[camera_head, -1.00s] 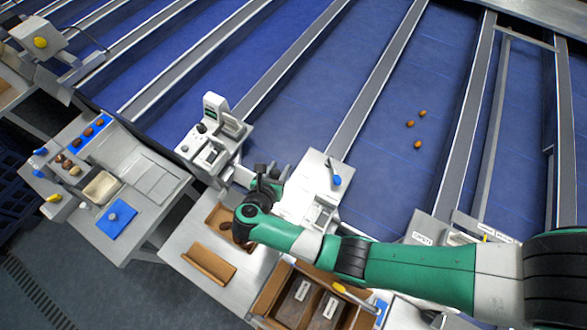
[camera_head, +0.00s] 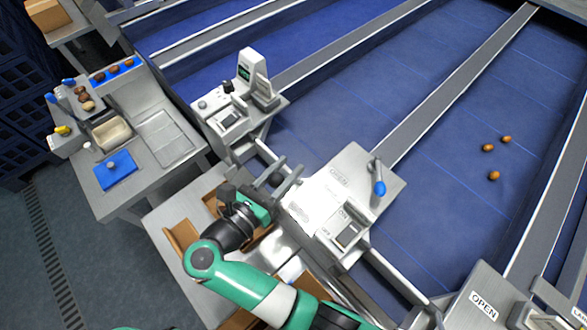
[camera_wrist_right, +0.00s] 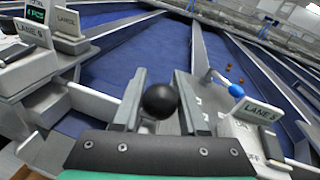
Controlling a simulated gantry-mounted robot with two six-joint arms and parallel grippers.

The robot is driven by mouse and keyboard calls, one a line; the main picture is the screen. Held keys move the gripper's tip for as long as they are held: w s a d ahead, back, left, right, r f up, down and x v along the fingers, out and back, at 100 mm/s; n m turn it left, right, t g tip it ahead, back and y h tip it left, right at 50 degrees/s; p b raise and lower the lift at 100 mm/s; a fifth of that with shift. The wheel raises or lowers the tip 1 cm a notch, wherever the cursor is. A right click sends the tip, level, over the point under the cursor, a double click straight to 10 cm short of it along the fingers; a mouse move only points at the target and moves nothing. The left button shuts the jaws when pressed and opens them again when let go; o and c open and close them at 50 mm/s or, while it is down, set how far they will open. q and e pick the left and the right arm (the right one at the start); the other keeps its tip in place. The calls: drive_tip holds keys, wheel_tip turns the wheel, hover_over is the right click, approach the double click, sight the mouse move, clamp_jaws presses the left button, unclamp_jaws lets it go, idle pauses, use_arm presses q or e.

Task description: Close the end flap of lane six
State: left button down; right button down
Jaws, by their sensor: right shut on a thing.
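My right gripper (camera_head: 288,178) is at the near end of a blue lane, between two lane-end units. In the right wrist view, its two grey fingers (camera_wrist_right: 160,98) stand on either side of a round black knob (camera_wrist_right: 160,101), closed on it. What the knob is fixed to is hidden behind the gripper. A LANE 6 sign (camera_wrist_right: 67,21) stands at the left there, and a LANE 5 sign (camera_wrist_right: 256,113) at the right. The blue lane surface (camera_wrist_right: 135,58) lies beyond the knob. I cannot make out the end flap's position. My left gripper is not in view.
A unit with a blue-tipped lever (camera_head: 379,187) and an OPEN label is right of the gripper. A display unit (camera_head: 256,80) stands left. Brown cardboard trays (camera_head: 181,240) lie on the bench below. Several dates (camera_head: 494,175) lie on the lane at right.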

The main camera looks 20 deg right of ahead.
drive_tip(key=shift+a+r, duration=0.1)
drive_tip(key=shift+r, duration=0.1)
drive_tip(key=c, duration=0.5)
unclamp_jaws()
drive_tip(key=shift+a, duration=0.1)
drive_tip(key=shift+o, duration=0.2)
drive_tip(key=shift+f, duration=0.1)
